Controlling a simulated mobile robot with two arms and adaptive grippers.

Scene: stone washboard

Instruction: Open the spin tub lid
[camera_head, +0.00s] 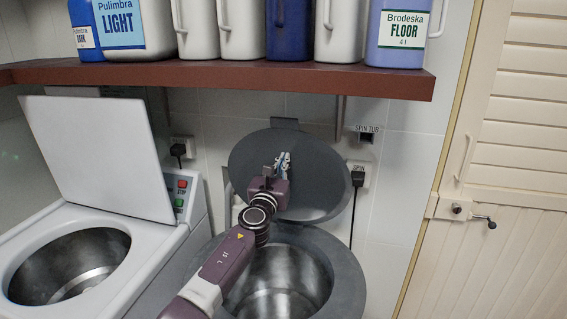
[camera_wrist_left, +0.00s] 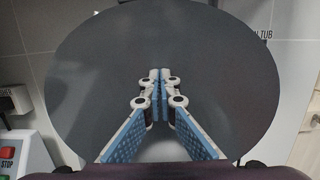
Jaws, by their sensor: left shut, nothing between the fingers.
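The spin tub lid (camera_head: 318,180) is a dark grey disc that stands raised and tilted back against the tiled wall. The spin tub (camera_head: 345,272) below it is a grey round machine with its metal drum (camera_head: 285,283) exposed. My left gripper (camera_head: 283,160) is in front of the lid's inner face, shut and empty. In the left wrist view the lid (camera_wrist_left: 100,80) fills most of the picture behind the shut fingertips (camera_wrist_left: 160,75); I cannot tell whether they touch it. My right gripper is not in view.
A white washer (camera_head: 150,260) with its lid (camera_head: 100,150) raised stands to the left. A brown shelf (camera_head: 220,76) with several bottles hangs above the tub lid. A cream louvred door (camera_head: 500,200) is at the right. Sockets and cables (camera_head: 356,180) are on the wall.

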